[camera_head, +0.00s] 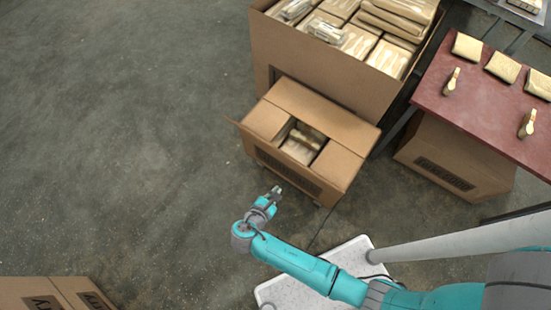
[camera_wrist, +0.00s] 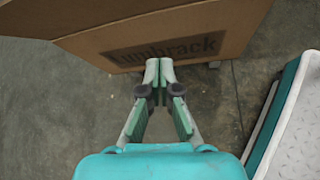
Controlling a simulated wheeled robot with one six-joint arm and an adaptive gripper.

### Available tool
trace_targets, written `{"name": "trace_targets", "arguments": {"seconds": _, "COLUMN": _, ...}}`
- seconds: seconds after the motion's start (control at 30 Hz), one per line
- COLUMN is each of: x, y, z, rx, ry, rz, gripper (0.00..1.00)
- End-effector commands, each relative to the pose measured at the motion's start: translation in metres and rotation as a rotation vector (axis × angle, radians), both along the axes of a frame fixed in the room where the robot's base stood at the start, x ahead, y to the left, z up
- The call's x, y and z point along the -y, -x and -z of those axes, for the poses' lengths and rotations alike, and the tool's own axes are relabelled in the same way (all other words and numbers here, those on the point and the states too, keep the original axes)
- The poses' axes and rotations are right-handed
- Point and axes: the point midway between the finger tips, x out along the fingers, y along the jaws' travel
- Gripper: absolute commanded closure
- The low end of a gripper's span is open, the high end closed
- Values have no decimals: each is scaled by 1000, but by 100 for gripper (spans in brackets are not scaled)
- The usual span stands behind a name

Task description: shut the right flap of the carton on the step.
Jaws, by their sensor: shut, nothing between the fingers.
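The brown carton (camera_head: 270,164) stands low on the floor side of a larger box, its top partly open. A right flap (camera_head: 338,165) and a left flap (camera_head: 265,120) appear to lie inward, with a gap between them showing pale packs (camera_head: 300,143). In the wrist view my fingertips (camera_wrist: 160,64) are together before the printed carton wall (camera_wrist: 190,42). The step is hidden.
A large open box (camera_head: 300,62) of packed wooden cutlery stands behind the carton. A red-topped table (camera_head: 480,100) with packs and clips is at right, over another carton (camera_head: 450,165). Floor at left is clear. Cartons (camera_head: 50,292) lie at bottom left.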

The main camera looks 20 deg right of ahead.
Motion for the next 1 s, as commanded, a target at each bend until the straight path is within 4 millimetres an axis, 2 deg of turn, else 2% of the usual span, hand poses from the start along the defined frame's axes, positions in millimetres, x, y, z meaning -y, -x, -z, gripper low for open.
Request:
{"name": "trace_targets", "arguments": {"seconds": 0.03, "x": -16, "y": -12, "z": -11, "rx": -11, "ry": 62, "rz": -7, "gripper": 100}}
{"name": "trace_targets", "arguments": {"seconds": 0.2, "x": -49, "y": -29, "z": -42, "rx": -55, "ry": 238, "rz": -2, "gripper": 100}}
{"name": "trace_targets", "arguments": {"seconds": 0.33, "x": -63, "y": -33, "z": -56, "rx": -72, "ry": 306, "rz": 7, "gripper": 100}}
{"name": "trace_targets", "arguments": {"seconds": 0.43, "x": -65, "y": -34, "z": -59, "rx": -78, "ry": 326, "rz": 11, "gripper": 100}}
{"name": "trace_targets", "arguments": {"seconds": 0.67, "x": -45, "y": -45, "z": -51, "rx": -81, "ry": 327, "rz": 15, "gripper": 100}}
{"name": "trace_targets", "arguments": {"seconds": 1.0, "x": 7, "y": -75, "z": -29, "rx": -79, "ry": 326, "rz": 17, "gripper": 100}}
